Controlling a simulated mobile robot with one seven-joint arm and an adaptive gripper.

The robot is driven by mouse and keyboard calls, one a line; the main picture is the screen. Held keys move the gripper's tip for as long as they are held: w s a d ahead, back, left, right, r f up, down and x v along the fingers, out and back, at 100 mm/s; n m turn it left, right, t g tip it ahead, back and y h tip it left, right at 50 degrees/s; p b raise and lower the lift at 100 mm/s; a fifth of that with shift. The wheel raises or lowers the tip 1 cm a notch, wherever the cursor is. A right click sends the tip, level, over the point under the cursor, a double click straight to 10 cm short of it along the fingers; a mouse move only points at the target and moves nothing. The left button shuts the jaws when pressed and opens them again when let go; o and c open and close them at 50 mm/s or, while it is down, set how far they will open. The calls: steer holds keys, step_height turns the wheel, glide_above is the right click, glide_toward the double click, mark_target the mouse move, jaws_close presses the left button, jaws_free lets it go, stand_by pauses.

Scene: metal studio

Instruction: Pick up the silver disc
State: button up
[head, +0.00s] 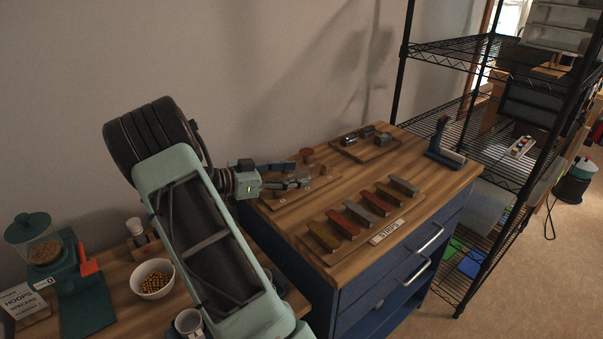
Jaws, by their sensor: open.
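My gripper (303,175) reaches right from the end of my arm over a small wooden board (290,197) on the wooden bench top. Its two fingers are apart, with no object clearly held between them. Small pieces stand on this board around the fingertips, and the fingers partly cover them. A brown round-topped piece (306,154) stands just behind the fingers. I cannot clearly make out the silver disc; it may be among the small pieces by the fingertips, too small or hidden to tell.
A tray of several metal bars (362,213) lies in front, right of my gripper. A board with metal cylinders (367,149) sits behind. A blue-grey stand (444,146) is at the right corner. A bowl of gold beads (153,279) is at left. The wall is close behind.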

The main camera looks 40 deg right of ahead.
steer(key=shift+s+d+f, duration=0.1)
steer(key=shift+d, duration=0.35)
steer(key=c, duration=1.1)
steer(key=shift+c, duration=0.2)
